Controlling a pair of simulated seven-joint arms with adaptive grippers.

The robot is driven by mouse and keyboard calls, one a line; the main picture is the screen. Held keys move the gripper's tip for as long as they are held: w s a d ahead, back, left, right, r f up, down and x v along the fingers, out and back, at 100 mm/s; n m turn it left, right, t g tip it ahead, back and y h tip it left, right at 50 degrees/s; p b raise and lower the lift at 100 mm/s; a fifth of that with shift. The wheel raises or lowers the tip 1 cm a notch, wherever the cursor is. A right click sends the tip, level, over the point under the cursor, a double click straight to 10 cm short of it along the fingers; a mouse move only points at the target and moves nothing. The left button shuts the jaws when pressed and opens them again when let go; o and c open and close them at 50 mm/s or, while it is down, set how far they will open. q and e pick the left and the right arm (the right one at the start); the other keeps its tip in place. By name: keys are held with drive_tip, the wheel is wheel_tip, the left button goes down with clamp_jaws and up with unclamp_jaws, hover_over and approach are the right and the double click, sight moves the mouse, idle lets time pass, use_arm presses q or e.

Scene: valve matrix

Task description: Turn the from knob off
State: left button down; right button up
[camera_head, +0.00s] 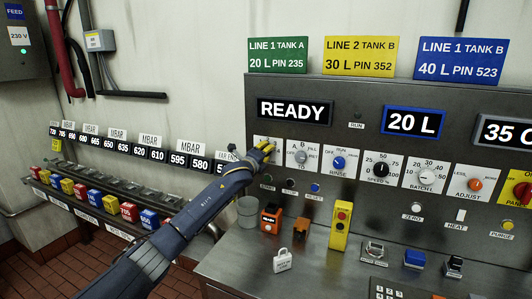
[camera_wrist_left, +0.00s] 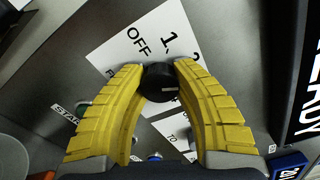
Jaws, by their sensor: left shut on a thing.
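In the head view my left gripper (camera_head: 265,147) reaches the leftmost knob plate (camera_head: 259,142) on the grey panel. In the left wrist view its yellow fingers (camera_wrist_left: 160,68) are closed on the two sides of a round black knob (camera_wrist_left: 160,86). The white plate (camera_wrist_left: 126,50) around this knob reads OFF and 1, with part of a 2 and of a word starting with F beside them. Where the knob points is not clear. The fingers hide the knob in the head view. My right gripper is not in view.
Close on the right are the TO knob (camera_head: 301,157) and the blue rinse knob (camera_head: 339,163). Buttons (camera_head: 290,183) sit below. A READY display (camera_head: 292,111) is above. A grey cup (camera_head: 248,212) and an orange device (camera_head: 271,218) stand on the counter below my arm.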

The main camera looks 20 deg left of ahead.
use_arm(q)
drive_tip(key=n, duration=0.5)
drive_tip(key=shift+d+n, duration=0.1)
drive_tip(key=shift+n, duration=0.2)
drive_tip(key=n, duration=1.1)
drive_tip(key=shift+r+n, duration=0.1)
drive_tip(key=shift+n, duration=0.3)
drive_tip(key=n, duration=0.5)
drive_tip(key=shift+r, duration=0.1)
drive_tip(key=shift+n, duration=0.3)
drive_tip(key=c, duration=0.9)
unclamp_jaws()
